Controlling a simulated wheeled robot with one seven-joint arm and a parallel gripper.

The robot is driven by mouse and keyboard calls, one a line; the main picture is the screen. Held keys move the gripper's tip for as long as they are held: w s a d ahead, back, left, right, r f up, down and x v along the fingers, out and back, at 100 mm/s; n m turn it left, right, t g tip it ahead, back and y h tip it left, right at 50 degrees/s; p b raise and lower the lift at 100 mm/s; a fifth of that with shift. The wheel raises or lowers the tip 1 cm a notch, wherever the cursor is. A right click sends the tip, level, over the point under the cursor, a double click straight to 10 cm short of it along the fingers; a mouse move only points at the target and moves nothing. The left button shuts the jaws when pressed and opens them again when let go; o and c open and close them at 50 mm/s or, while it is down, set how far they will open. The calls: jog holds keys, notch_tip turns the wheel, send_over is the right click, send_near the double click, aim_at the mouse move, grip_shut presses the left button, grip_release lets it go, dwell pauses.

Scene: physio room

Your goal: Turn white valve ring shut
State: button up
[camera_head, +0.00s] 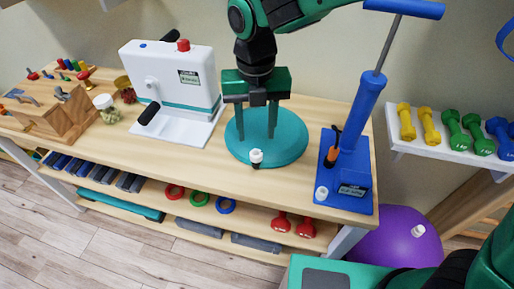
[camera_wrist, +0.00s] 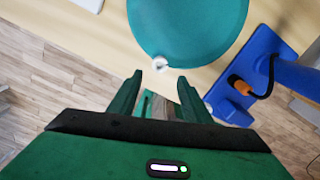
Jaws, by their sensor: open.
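The white valve ring (camera_head: 256,156) sits at the front edge of a round teal cushion (camera_head: 290,150) on the wooden bench. A small dark stub shows below the ring. In the wrist view, the ring (camera_wrist: 160,64) is at the rim of the cushion (camera_wrist: 190,25), just beyond the fingertips and between their lines. My gripper (camera_head: 256,136) is open and empty, pointing down over the cushion behind the ring in the head view. Its fingers (camera_wrist: 160,78) look apart from the ring. How far above the cushion they are, I cannot tell.
A blue pump (camera_head: 355,140) with an orange-and-black hose piece stands close on the right. A white machine (camera_head: 172,80) with a black handle stands to the left. A shelf of dumbbells (camera_head: 455,135) is at right. A purple ball (camera_head: 395,238) lies below. Bench between machine and cushion is clear.

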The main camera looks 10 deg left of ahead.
aim_at(256, 151)
notch_tip(256, 151, down, 8)
jog(key=shift+f, duration=0.1)
jog(key=shift+c, duration=0.5)
jog(key=c, duration=0.9)
